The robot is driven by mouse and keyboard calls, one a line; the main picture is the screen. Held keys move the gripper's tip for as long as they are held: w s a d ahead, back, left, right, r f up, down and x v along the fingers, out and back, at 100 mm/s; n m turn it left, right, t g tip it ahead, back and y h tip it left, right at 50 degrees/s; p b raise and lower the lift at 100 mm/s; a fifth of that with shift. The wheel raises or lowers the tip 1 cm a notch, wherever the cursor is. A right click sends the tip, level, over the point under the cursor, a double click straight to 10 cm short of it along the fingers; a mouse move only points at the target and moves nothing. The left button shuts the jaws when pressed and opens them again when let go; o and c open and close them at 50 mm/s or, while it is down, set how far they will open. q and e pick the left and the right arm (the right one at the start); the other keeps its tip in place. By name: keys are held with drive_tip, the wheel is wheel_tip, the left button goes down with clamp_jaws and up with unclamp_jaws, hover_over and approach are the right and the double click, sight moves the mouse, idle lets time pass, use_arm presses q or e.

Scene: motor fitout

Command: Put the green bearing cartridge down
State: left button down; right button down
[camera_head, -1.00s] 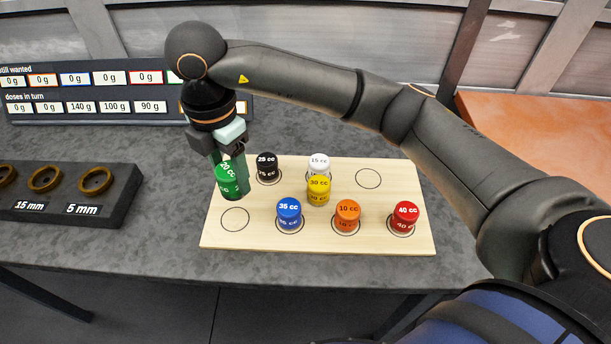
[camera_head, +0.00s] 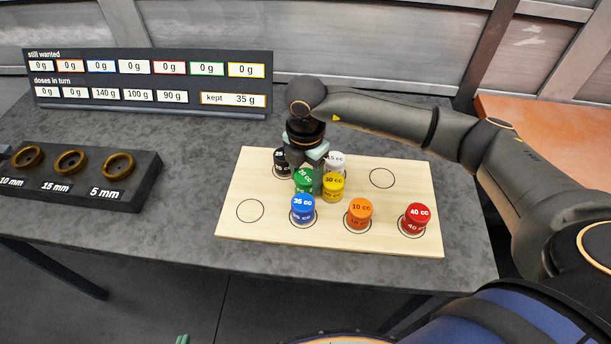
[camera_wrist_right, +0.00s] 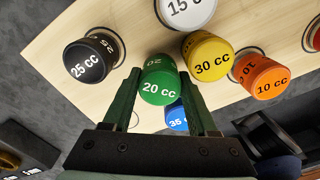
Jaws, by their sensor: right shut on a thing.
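The green bearing cartridge (camera_head: 304,181), labelled 20 cc, is between the fingers of my right gripper (camera_head: 306,168). In the right wrist view the green cartridge (camera_wrist_right: 158,80) sits between the two green fingers of the right gripper (camera_wrist_right: 165,100), which are shut on it. It is over the middle-left of the wooden board (camera_head: 330,236), close to the yellow and blue cartridges. I cannot tell whether its base touches the board. A small green tip at the bottom edge of the head view may be my left gripper (camera_head: 182,339); its jaws are not readable.
Around it stand black (camera_head: 281,168), white (camera_head: 336,160), yellow (camera_head: 333,187) and blue (camera_head: 302,208) cartridges. Orange (camera_head: 359,212) and red (camera_head: 417,217) ones stand to the right. Rings at front left (camera_head: 250,210) and back right (camera_head: 382,178) are empty. A display panel (camera_head: 150,75) stands behind.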

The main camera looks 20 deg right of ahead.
sight(305, 176)
drive_tip(key=shift+f, duration=0.15)
drive_tip(key=shift+f, duration=0.1)
drive_tip(key=shift+f, duration=0.15)
drive_tip(key=shift+c, duration=0.9)
unclamp_jaws()
wheel_tip(305, 176, up, 12)
drive_tip(key=shift+r+b, duration=0.25)
drive_tip(key=shift+b, duration=0.05)
